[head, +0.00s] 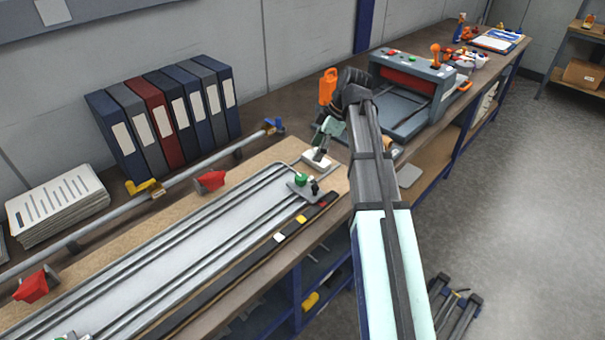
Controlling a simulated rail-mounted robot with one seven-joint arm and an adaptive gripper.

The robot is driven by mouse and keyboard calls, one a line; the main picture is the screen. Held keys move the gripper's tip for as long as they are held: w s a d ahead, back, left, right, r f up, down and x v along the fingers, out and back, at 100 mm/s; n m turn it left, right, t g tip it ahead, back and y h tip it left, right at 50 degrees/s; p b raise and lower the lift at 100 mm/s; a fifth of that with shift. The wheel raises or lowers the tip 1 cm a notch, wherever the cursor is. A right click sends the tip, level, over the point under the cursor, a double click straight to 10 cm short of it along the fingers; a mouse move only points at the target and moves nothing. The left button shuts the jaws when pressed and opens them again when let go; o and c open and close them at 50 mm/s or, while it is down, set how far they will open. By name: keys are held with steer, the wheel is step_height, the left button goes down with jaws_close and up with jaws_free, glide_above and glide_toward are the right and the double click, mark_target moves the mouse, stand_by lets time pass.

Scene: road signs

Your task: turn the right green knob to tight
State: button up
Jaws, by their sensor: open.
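The right green knob (301,179) sits on a small grey plate (303,190) at the far right end of the long rail fixture (175,250). A small dark part stands beside it on the plate. My gripper (319,154) is pale green and dark, pointing down just beyond and to the right of the knob, apart from it in the picture. It is open, with nothing visible held. Its fingertips are small and appear over a whitish piece (317,163). My arm hides the bench to the right. The knob's exact angle is too small to tell.
Red clamp-like blocks (209,181) and a long metal bar (90,228) lie along the back of the fixture. Binders (165,118) and a paper stack (58,204) stand behind. A grey-red machine (410,88) and an orange object (328,86) are near my arm.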

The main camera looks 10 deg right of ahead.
mark_target(302, 176)
steer(key=p+x, duration=0.2)
steer(key=x, duration=0.9)
steer(key=shift+a+f, duration=0.1)
steer(key=shift+f, duration=0.2)
steer(key=shift+c, duration=0.3)
steer(key=c, duration=1.1)
